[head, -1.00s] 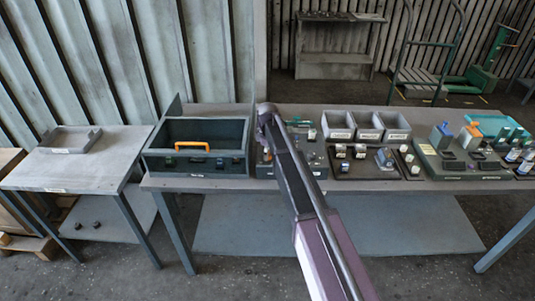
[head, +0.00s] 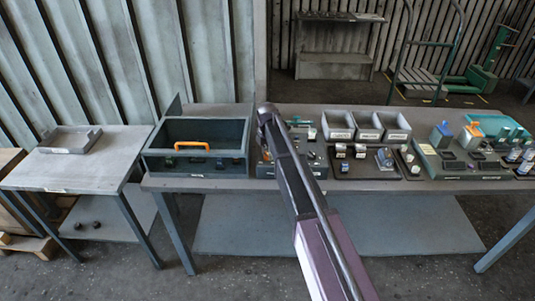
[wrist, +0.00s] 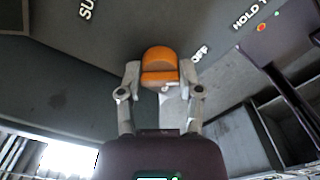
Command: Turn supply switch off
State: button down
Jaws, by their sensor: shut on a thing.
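The supply switch is an orange rotary knob (wrist: 160,62) on a dark grey panel (wrist: 75,50) in the wrist view. My gripper (wrist: 161,76) has a finger on each side of the knob and is shut on it. The printed word OFF (wrist: 200,53) stands just right of the knob. Cut-off letters "SU" (wrist: 87,10) show at the upper left. In the head view my arm crosses in front of the control panel (head: 318,170), and the knob and my fingertips are hidden there.
"HOLD T" lettering with a red light (wrist: 261,27) and a green light lies right of the knob. On the bench, a dark bin with an orange handle (head: 192,145) stands left of the panel. Grey trays (head: 368,126) and other control boards (head: 465,160) stand to the right.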

jog(key=shift+s+n, duration=0.1)
jog(key=shift+n, duration=0.7)
jog(key=shift+c, duration=1.3)
grip_release()
jog(key=shift+m, duration=0.3)
